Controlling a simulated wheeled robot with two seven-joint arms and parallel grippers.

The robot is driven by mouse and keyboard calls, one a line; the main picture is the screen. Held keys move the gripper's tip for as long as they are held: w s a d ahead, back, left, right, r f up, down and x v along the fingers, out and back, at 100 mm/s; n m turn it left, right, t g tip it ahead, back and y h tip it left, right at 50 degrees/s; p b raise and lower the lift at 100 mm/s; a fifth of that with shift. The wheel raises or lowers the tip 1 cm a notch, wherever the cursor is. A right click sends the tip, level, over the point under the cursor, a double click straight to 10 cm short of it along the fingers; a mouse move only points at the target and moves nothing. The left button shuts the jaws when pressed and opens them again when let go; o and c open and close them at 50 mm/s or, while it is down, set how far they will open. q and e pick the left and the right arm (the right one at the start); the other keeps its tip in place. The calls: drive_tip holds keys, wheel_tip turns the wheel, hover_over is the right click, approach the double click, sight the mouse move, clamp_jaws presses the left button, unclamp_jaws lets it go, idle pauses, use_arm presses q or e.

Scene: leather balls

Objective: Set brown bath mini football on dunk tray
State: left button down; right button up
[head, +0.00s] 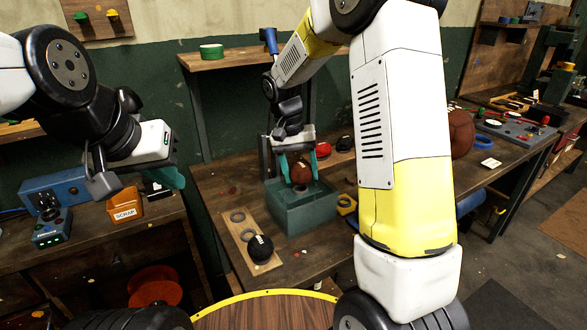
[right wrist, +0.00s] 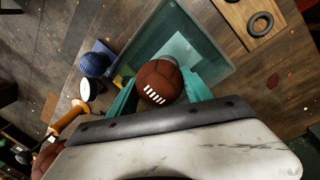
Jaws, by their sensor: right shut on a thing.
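The brown mini football (head: 301,174) with white laces is between the teal fingers of my right gripper (head: 299,168). The right gripper is shut on it. In the right wrist view the football (right wrist: 158,80) shows its laces to the camera. The dunk tray, a green open box (head: 302,219), stands on the bench under the ball. In the right wrist view its rim (right wrist: 140,37) surrounds a pale patch on its floor. The ball is over the tray opening; its lower clearance is unclear. My left gripper (head: 172,178) is far to the left, away from the tray, its jaw gap unclear.
A wooden board with rings (head: 238,216) and a black ball (head: 261,248) lies left of the tray. A red ball (head: 323,149) lies behind. An orange scrap bin (head: 125,208) sits on the left bench.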

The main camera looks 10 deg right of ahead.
drive_tip(key=shift+f, duration=0.8)
drive_tip(key=o, duration=1.5)
drive_tip(key=shift+f, duration=0.1)
